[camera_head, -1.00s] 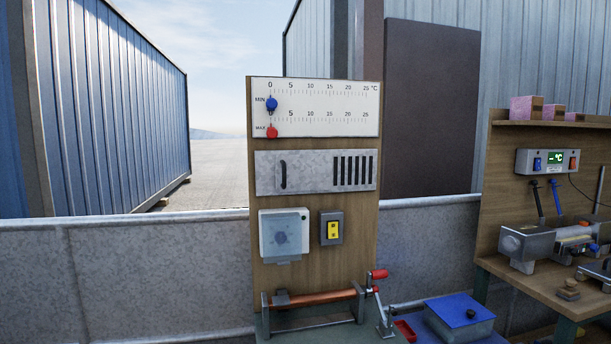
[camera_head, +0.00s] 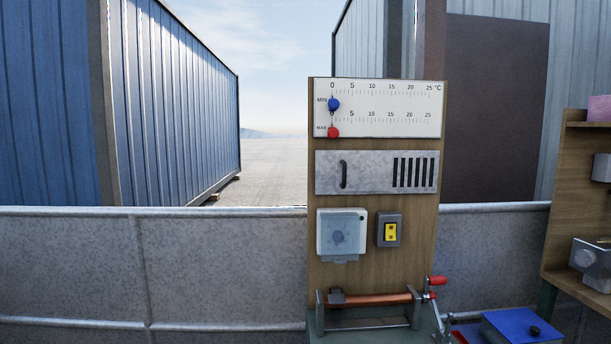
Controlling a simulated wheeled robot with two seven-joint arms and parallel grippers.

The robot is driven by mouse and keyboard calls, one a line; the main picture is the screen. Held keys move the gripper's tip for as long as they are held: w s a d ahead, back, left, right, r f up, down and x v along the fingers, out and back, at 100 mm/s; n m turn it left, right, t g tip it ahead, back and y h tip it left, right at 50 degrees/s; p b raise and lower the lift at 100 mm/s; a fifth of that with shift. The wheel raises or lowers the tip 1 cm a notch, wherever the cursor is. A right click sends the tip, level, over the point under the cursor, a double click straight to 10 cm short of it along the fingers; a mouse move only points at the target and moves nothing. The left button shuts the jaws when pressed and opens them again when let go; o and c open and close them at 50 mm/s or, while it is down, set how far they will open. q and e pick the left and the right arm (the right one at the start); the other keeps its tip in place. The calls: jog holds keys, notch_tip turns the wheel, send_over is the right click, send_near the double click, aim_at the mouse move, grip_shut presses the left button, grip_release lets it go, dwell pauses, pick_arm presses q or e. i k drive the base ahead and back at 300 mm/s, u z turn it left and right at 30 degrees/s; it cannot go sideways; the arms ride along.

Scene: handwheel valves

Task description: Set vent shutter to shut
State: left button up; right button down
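The vent shutter (camera_head: 376,172) is a grey metal plate on the upright wooden panel (camera_head: 421,225), below the white temperature scale board. A dark vertical handle (camera_head: 343,174) sits at its left part. Dark vertical slots (camera_head: 413,173) show at its right part, so the vent looks open there. Neither of my grippers is in view.
Above the shutter is the scale board (camera_head: 377,107) with a blue and a red knob. Below are a clear-covered box (camera_head: 341,234), a yellow switch (camera_head: 389,231) and a copper roller with a red-handled crank (camera_head: 438,281). A blue-lidded box (camera_head: 522,326) stands lower right.

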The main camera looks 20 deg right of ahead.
aim_at(366, 174)
jog(key=k, duration=0.6)
jog(key=z, duration=1)
jog(key=i, duration=0.5)
jog(key=z, duration=0.05)
